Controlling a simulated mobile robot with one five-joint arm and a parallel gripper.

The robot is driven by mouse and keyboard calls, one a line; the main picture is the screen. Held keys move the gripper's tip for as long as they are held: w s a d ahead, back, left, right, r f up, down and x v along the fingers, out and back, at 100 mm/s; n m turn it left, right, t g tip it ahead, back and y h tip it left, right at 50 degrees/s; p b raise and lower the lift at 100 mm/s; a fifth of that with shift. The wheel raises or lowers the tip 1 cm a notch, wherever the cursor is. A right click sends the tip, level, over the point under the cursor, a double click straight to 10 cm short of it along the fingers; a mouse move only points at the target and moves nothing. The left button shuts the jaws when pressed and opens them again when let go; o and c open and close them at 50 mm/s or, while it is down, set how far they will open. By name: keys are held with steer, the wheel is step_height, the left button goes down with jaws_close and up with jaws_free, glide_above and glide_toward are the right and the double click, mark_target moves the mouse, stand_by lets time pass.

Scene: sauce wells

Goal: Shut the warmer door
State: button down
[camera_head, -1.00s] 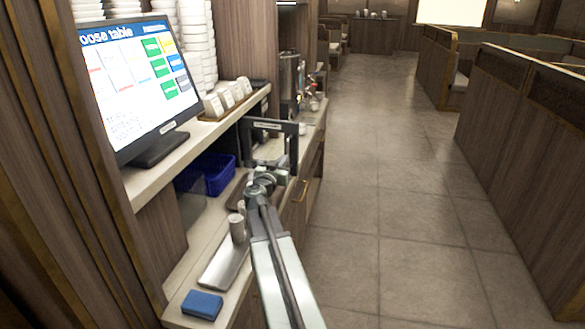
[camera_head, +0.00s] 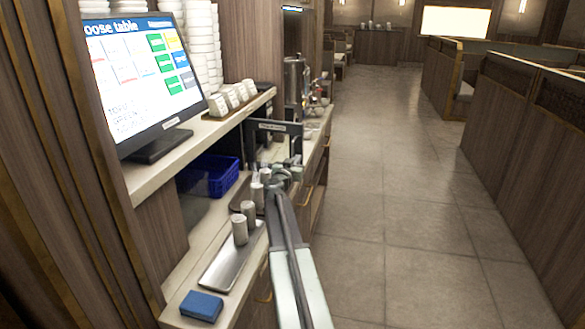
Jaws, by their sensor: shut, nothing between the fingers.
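The warmer door (camera_head: 273,126) is a dark-framed panel with a pale label on its top bar. It stands open, jutting out from under the shelf across the counter towards the aisle. My arm reaches forward from the bottom of the view. My gripper (camera_head: 292,166) is shut and empty at the lower part of the door, on its near side. I cannot tell whether it touches the door. The gripper hides part of the door's lower edge, and the warmer's inside is not clear to see.
Several grey cylinders (camera_head: 240,229) stand along the counter left of my arm, near a metal tray (camera_head: 229,262). A blue sponge (camera_head: 202,305) lies in front and a blue basket (camera_head: 213,177) behind. A screen (camera_head: 140,80) stands on the shelf. The aisle floor (camera_head: 390,220) is clear.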

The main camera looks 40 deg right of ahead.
mark_target(302, 153)
steer(key=x, duration=0.3)
steer(key=shift+d, duration=0.2)
